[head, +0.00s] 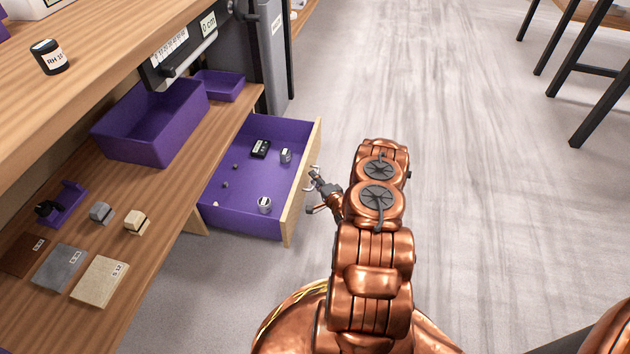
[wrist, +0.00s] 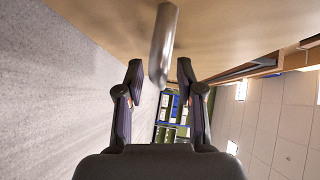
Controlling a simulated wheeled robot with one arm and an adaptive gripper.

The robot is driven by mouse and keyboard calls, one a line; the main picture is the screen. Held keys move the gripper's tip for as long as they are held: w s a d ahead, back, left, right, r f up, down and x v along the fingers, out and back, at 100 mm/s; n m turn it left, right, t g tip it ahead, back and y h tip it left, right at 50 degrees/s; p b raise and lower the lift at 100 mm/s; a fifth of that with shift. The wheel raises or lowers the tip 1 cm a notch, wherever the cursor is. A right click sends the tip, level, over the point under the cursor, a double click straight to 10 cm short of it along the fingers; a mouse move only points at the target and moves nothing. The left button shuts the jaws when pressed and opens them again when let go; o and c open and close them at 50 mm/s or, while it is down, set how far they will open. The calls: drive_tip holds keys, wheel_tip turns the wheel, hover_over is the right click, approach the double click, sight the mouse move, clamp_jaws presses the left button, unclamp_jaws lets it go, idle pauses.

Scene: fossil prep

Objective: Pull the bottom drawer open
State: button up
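A drawer with a purple inside and a light wood front (head: 302,185) stands pulled out from under the wooden bench in the head view. I cannot tell whether other drawers lie above or below it. Its metal handle (wrist: 165,38) shows in the wrist view, against the tan drawer front (wrist: 235,30). My gripper (head: 316,190) is at the outer side of the drawer front, by the handle. In the wrist view my gripper (wrist: 159,72) is open, a finger on each side of the handle's near end, with gaps visible. My arm hides nothing of the drawer's inside.
The drawer holds a small black box (head: 260,149), small labelled containers (head: 264,205) and tiny bits. The bench shelf (head: 150,235) bears a purple bin (head: 155,125), blocks and sample tiles. Grey floor (head: 470,150) is clear to the right; dark table legs (head: 598,115) stand at far right.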

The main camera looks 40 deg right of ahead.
drive_tip(key=shift+s, duration=0.1)
drive_tip(key=v, duration=1.1)
drive_tip(key=shift+s, duration=0.35)
drive_tip(key=shift+a, duration=0.1)
drive_tip(key=shift+r, duration=0.15)
